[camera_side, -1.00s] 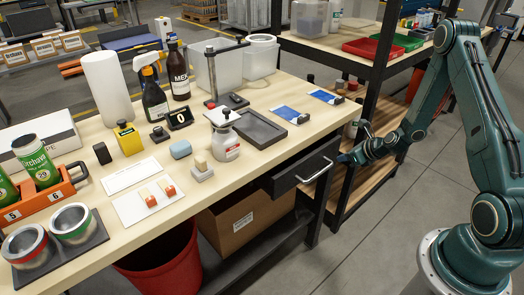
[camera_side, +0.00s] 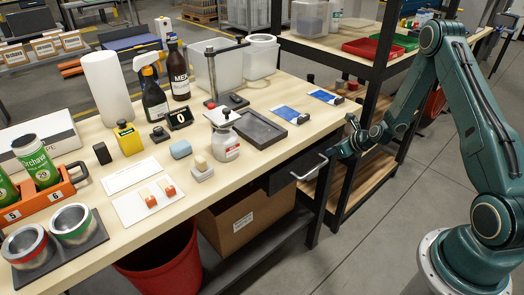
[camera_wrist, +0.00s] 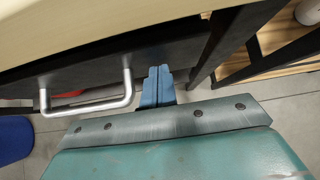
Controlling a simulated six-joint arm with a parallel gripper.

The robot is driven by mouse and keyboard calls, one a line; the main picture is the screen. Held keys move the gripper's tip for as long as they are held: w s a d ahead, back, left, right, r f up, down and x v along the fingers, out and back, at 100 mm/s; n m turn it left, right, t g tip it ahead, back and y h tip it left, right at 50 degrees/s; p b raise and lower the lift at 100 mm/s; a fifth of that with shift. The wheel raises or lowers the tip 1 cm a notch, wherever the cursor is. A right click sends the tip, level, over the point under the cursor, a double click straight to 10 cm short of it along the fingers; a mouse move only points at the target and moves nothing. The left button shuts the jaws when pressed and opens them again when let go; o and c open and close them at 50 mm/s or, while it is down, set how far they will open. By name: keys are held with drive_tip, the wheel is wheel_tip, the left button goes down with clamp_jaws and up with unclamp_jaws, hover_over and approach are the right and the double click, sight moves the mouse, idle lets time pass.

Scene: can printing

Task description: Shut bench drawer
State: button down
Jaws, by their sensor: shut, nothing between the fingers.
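The dark bench drawer (camera_side: 291,173) is under the front right end of the wooden bench, its front close to the bench edge. Its silver bar handle (camera_side: 312,170) faces outward. In the wrist view the drawer front (camera_wrist: 95,68) is a dark panel under the worktop, with the handle (camera_wrist: 90,109) to the left of my fingers. My gripper (camera_side: 335,153) is at the right end of the drawer front. In the wrist view its blue fingers (camera_wrist: 158,72) are together and empty, with tips at the panel right of the handle; contact appears likely but is partly hidden.
A black bench leg (camera_side: 322,195) stands just right of the drawer. A shelf rack with a dark post (camera_side: 362,110) is behind my gripper. A cardboard box (camera_side: 245,217) and a red bin (camera_side: 165,265) are below the bench. The floor in front is clear.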

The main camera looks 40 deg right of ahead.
drive_tip(key=shift+w+r, duration=0.15)
drive_tip(key=shift+w, duration=1.15)
drive_tip(key=shift+a, duration=0.1)
drive_tip(key=shift+s, duration=0.1)
drive_tip(key=s+r, duration=0.6)
drive_tip(key=s, duration=0.5)
drive_tip(key=shift+s+r, duration=0.35)
drive_tip(key=shift+r, duration=0.1)
